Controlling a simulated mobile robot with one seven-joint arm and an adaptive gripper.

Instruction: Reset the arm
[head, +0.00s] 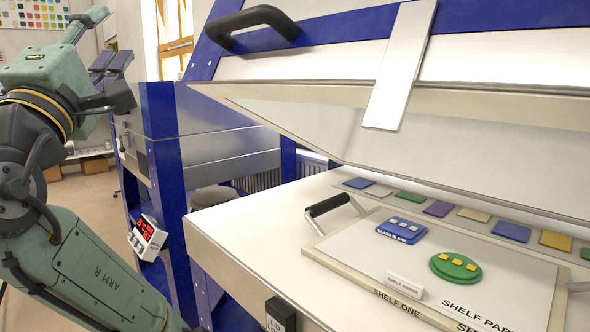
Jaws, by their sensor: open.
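My gripper (107,62) is at the upper left of the head view, at the end of my raised, folded green-grey arm. It is open, with nothing seen in it. It is up in the air left of the open kiln (235,215), well apart from the pieces on the shelf. The cream shelf board (505,265), marked "SHELF ONE", lies in the kiln. On it are a blue piece (402,230) with small light squares and a green disc (455,268) with yellow squares. The board's left handle (328,205) is dark and curved.
The kiln's raised lid (370,110) hangs over the shelf, with a black handle (250,22) at its upper left. Several coloured tiles (437,208) line the back. A second blue-framed kiln (205,130) and a red display box (147,238) stand behind my arm.

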